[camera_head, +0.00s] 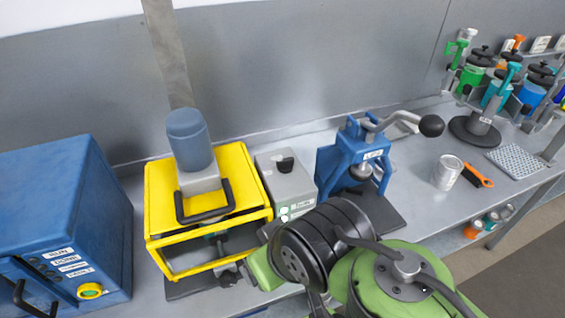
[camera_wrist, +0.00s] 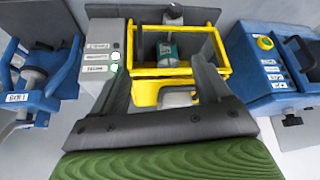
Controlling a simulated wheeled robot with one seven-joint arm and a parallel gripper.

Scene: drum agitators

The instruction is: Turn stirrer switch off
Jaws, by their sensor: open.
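The stirrer is a yellow frame (camera_head: 160,215) with a blue-grey motor (camera_head: 188,140) on top and a black handle. It also shows in the wrist view (camera_wrist: 222,50), with a teal-labelled vessel (camera_wrist: 167,50) inside. Against its side stands a grey control box (camera_head: 279,182) with a black knob on top and labelled round green and white indicators on its front. The box also shows in the wrist view (camera_wrist: 93,68), where the knob is not clear. My gripper (camera_wrist: 166,78) is open and empty, its fingers apart in front of the yellow frame. In the head view my arm hides most of it.
A blue press (camera_head: 352,150) with a ball-ended lever stands right of the box. A blue cabinet (camera_head: 60,200) with a yellow button is at the left.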

